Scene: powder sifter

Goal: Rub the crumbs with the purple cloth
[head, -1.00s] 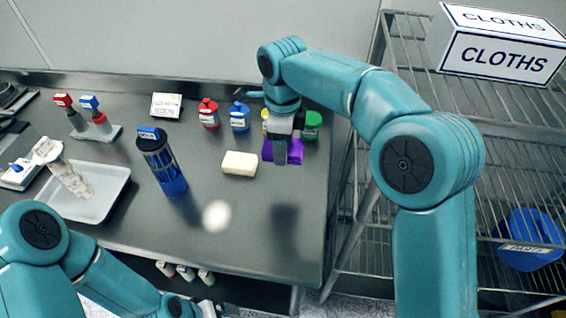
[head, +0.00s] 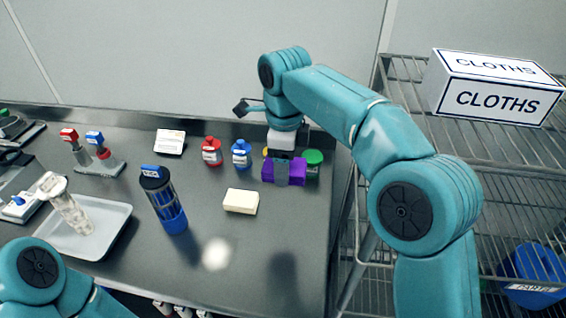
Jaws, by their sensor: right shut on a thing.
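My right gripper (head: 282,172) is shut on the purple cloth (head: 270,172), in front of the green-capped bottle and right of the small bottles. The cloth sticks out on both sides of the fingers. I cannot tell whether it touches the grey table (head: 200,270) or hangs above it. No crumbs can be made out clearly. A blurred pale spot (head: 215,253) shows on the table; it may be powder or a light reflection. My left arm is at the lower left, with its gripper out of view.
A cream block (head: 241,201) and a blue-capped sifter (head: 164,200) stand mid-table. A grey tray (head: 108,240) holds a whitish tube (head: 68,208). Red (head: 211,152), blue (head: 241,154) and green-capped (head: 314,163) bottles stand behind. The CLOTHS box (head: 490,90) is on the rack. The front right is clear.

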